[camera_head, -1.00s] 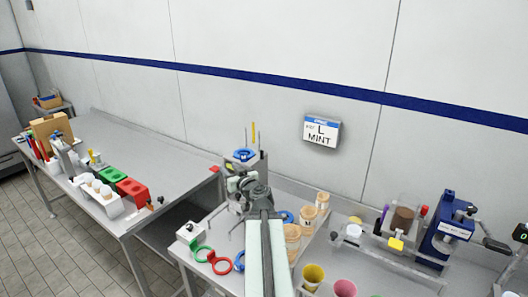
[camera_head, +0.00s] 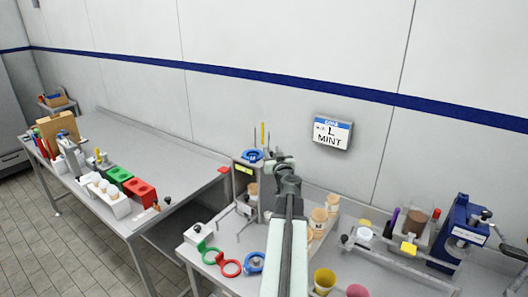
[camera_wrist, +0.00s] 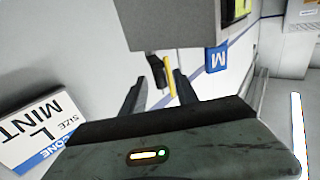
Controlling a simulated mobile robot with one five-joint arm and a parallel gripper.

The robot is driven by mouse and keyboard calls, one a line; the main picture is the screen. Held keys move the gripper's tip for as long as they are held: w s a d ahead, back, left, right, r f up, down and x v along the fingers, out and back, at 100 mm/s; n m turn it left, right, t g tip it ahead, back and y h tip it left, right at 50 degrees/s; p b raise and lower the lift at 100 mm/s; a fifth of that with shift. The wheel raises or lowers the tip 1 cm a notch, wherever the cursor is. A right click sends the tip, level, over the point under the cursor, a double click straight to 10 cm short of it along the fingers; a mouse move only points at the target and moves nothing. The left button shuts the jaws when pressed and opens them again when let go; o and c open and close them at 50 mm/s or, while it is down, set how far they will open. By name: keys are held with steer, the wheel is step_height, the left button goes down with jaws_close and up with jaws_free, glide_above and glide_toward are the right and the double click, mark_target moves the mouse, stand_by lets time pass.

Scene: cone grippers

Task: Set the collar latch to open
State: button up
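A grey metal stand (camera_head: 240,188) with a blue ring (camera_head: 251,155) on top rises from the near table, left of my gripper. A thin yellow upright piece (camera_head: 263,133) shows behind the ring. I cannot tell for sure which part is the collar latch. My gripper (camera_head: 281,162) is just right of the stand's top. In the wrist view my gripper (camera_wrist: 158,92) has its fingers apart. A yellow bar (camera_wrist: 170,78) and a dark lever-like piece (camera_wrist: 157,70) show in the gap between them, below a grey block (camera_wrist: 170,25). No grip on them is visible.
Green (camera_head: 207,252) and red (camera_head: 229,268) rings lie at the table's front left, with another blue ring (camera_head: 255,262) beside them. Cone stacks (camera_head: 319,215) and cups (camera_head: 324,280) stand right of my arm. A size sign (camera_head: 332,131) hangs on the wall.

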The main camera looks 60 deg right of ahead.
steer(key=shift+s+r, duration=0.1)
steer(key=shift+a, duration=0.1)
jaws_close()
steer(key=n+t+y, duration=0.1)
steer(key=y, duration=0.1)
steer(key=d+n+t+y, duration=0.1)
steer(key=n+y, duration=0.1)
steer(key=s+n+t+y, duration=0.1)
steer(key=n+t+y, duration=0.1)
steer(key=shift+s+d+y, duration=0.1)
steer(key=shift+d+y, duration=0.2)
steer(key=shift+d, duration=0.05)
jaws_free()
